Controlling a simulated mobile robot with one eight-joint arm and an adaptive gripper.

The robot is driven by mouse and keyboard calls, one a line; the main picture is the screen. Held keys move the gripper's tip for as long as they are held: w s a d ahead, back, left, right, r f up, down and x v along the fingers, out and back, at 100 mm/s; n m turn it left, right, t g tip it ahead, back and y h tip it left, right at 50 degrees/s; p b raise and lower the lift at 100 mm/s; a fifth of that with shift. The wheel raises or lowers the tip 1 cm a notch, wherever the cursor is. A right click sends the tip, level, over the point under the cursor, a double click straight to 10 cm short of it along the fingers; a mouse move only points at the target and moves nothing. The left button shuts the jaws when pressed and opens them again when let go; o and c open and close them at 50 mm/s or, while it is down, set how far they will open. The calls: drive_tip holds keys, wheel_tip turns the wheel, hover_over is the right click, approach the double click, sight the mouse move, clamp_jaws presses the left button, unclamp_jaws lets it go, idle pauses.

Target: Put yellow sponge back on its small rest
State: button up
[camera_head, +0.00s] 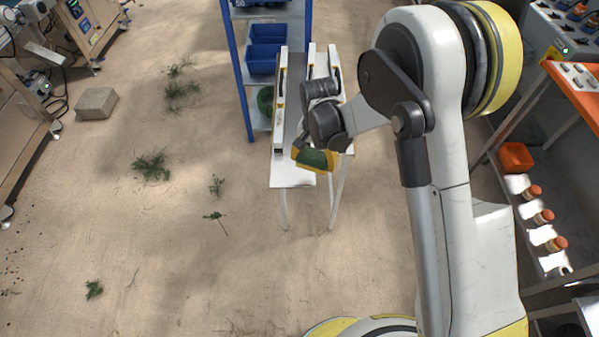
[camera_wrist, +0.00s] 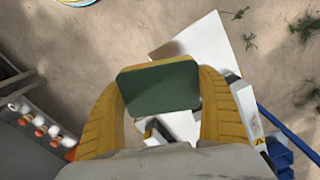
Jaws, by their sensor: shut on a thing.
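The yellow sponge (camera_wrist: 157,90) has a green face and a thin yellow edge. It sits between the two ribbed yellow fingers of my gripper (camera_wrist: 160,78), which is shut on it. In the head view the sponge (camera_head: 317,160) shows mostly its green side, in my gripper (camera_head: 314,157) over the near end of a narrow white table (camera_head: 288,178). I cannot make out the small rest in either view; my arm and the sponge cover part of the tabletop.
A conveyor with white rails (camera_head: 279,110) runs along the white table. Behind it stands a blue-framed rack (camera_head: 240,75) with blue bins (camera_head: 264,58). At right are an orange-topped bench (camera_head: 575,95) and several orange-capped bottles (camera_head: 543,216). Open floor lies left, with weeds and a block (camera_head: 96,104).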

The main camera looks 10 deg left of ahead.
drive_tip(key=b, duration=0.2)
hover_over(293, 171)
wheel_tip(293, 171, down, 4)
drive_tip(key=shift+w+a+f, duration=0.15)
drive_tip(key=shift+f, duration=0.1)
drive_tip(key=shift+f+b, duration=0.7)
drive_tip(key=shift+f, duration=1.25)
